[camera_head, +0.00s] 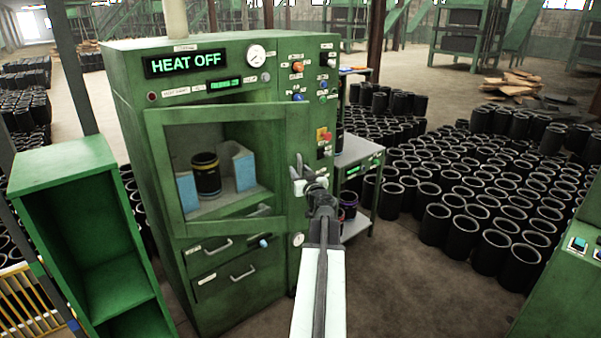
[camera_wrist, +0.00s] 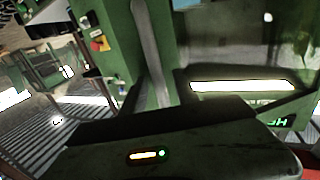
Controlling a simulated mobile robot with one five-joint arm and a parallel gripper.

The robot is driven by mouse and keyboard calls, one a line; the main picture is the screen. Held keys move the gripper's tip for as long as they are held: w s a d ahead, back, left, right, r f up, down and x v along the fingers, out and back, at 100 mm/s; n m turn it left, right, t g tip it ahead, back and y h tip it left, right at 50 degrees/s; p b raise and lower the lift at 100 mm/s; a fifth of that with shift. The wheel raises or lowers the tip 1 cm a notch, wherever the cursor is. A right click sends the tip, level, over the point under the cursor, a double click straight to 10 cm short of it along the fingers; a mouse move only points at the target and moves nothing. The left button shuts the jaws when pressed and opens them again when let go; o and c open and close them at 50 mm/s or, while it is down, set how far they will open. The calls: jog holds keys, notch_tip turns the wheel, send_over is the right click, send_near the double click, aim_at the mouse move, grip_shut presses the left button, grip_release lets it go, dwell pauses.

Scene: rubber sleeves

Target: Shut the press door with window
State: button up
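The press door with window (camera_head: 165,170) is a green frame on the front of the green press (camera_head: 230,290). Its frame looks slightly proud of the press front, as if ajar; the exact gap cannot be told. Through the window a black sleeve with yellow bands (camera_head: 206,176) stands between blue-faced blocks. My gripper (camera_head: 297,174) is just right of the door's right edge, in front of the control column. Its fingers look apart, with nothing seen between them. Contact with the door cannot be told. The wrist view is tilted and shows green panels and a grey bar close up.
A grey side table (camera_head: 358,150) stands right of the press. Many black sleeves (camera_head: 480,190) cover the floor beyond it. An open green cabinet (camera_head: 65,165) stands at left. Another green machine (camera_head: 560,290) is at lower right. Bare floor (camera_head: 400,290) lies between.

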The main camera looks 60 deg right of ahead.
grip_shut()
dwell(1.4)
